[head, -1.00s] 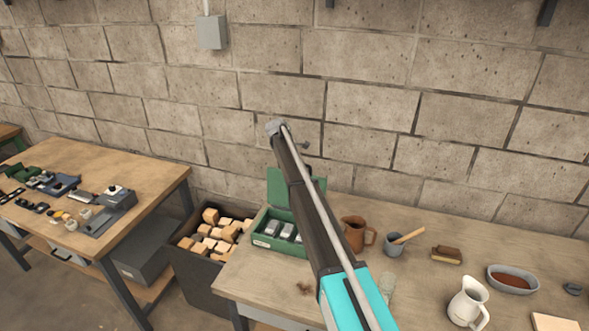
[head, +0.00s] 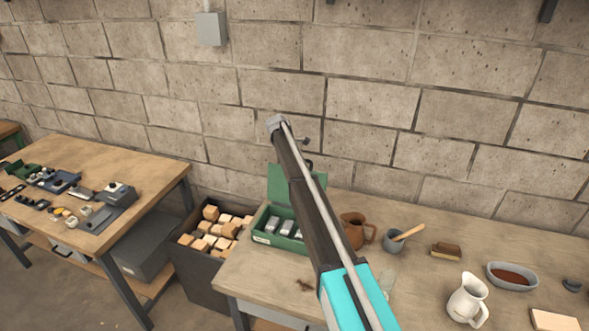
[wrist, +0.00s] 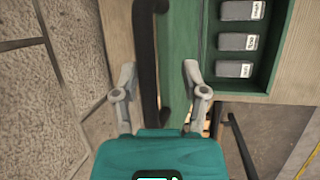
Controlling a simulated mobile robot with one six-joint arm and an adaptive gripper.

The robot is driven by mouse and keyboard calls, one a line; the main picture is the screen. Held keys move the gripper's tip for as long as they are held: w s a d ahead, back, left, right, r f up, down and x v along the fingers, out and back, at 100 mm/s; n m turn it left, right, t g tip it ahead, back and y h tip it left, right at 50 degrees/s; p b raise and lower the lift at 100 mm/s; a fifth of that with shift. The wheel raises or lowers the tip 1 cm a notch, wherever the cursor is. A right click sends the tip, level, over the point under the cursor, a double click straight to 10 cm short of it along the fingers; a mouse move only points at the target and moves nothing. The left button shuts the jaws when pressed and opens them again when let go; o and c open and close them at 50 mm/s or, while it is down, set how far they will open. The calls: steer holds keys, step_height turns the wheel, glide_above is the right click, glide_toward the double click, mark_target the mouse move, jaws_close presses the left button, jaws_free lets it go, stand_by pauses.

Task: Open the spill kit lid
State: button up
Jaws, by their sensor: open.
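The green spill kit box (head: 264,237) stands on the workbench, with several grey labelled packs in it. Its lid (head: 279,186) is raised and stands roughly upright at the back, partly behind my arm. In the wrist view the open box (wrist: 272,75) is at the upper right, and the lid (wrist: 181,60) is seen nearly edge-on beside it. A dark bar handle (wrist: 146,55) runs along the lid's outer side. My gripper (wrist: 160,78) is open, with the handle between its fingers and gaps showing on both sides. In the head view my arm hides the gripper.
A brown mug (head: 353,229), a grey cup (head: 393,242), a brush (head: 446,250) and a white pitcher (head: 467,299) stand right of the kit. A dark bin (head: 203,281) of wooden blocks is left of the bench. The block wall (head: 400,90) is close behind.

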steer(key=s+a+f+t+b, duration=0.1)
steer(key=s+a+f+b, duration=0.15)
steer(key=s, duration=0.55)
steer(key=s+a+f+t+b, duration=0.1)
steer(key=s+a+f+b, duration=0.15)
steer(key=s, duration=0.55)
steer(key=s+a+f+m+t+h+b, duration=0.2)
steer(key=s+f+t+b, duration=0.4)
steer(key=f+b, duration=0.5)
steer(key=s+a+h+b, duration=0.1)
steer(key=s+h+b, duration=0.1)
steer(key=b, duration=0.7)
steer(key=shift+a+t, duration=0.3)
steer(key=shift+a, duration=0.1)
steer(key=shift+s+f, duration=0.1)
steer(key=shift+s+a, duration=0.1)
stand_by(0.6)
